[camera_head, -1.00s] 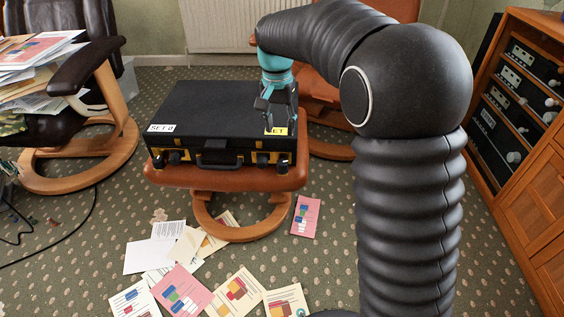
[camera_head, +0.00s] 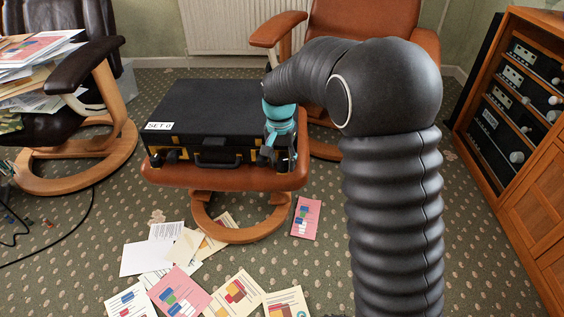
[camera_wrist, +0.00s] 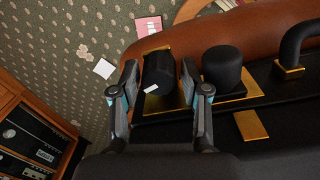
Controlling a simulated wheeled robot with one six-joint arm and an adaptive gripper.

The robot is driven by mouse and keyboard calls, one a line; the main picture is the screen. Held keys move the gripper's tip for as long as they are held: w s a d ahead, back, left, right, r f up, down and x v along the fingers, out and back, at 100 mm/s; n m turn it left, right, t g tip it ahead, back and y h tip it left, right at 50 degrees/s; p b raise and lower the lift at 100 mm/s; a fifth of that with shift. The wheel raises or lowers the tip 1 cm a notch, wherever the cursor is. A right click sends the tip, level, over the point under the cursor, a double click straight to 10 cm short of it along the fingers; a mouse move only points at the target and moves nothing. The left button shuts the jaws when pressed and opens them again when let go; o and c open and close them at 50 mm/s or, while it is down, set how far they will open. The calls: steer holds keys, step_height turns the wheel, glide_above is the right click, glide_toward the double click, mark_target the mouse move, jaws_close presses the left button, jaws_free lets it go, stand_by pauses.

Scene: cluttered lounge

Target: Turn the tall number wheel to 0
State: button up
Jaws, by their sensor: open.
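A black case (camera_head: 205,108) lies on a brown leather footstool (camera_head: 215,176); its white label (camera_head: 158,126) reads "SET 0". My gripper (camera_head: 279,158) points down at the front right of the case. In the wrist view my gripper (camera_wrist: 159,76) is open, with one finger on each side of a black ridged wheel (camera_wrist: 157,66) bearing a white mark. Contact cannot be told, and no number is readable. A second, wider black wheel (camera_wrist: 222,66) stands to its right on a gold plate. Two dark knobs (camera_head: 172,155) show at the case's front left.
The case's handle (camera_head: 215,157) sticks out at the front middle, near the wheels. Papers (camera_head: 180,290) are scattered on the carpet in front. A wooden cabinet (camera_head: 520,180) stands right, an armchair (camera_head: 85,130) left.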

jaws_close()
steer(key=shift+n+p, duration=0.4)
steer(key=shift+n, duration=0.2)
stand_by(0.4)
steer(key=n+p, duration=0.1)
steer(key=n, duration=0.2)
steer(key=n+p, duration=0.2)
steer(key=n, duration=0.3)
stand_by(0.6)
jaws_free()
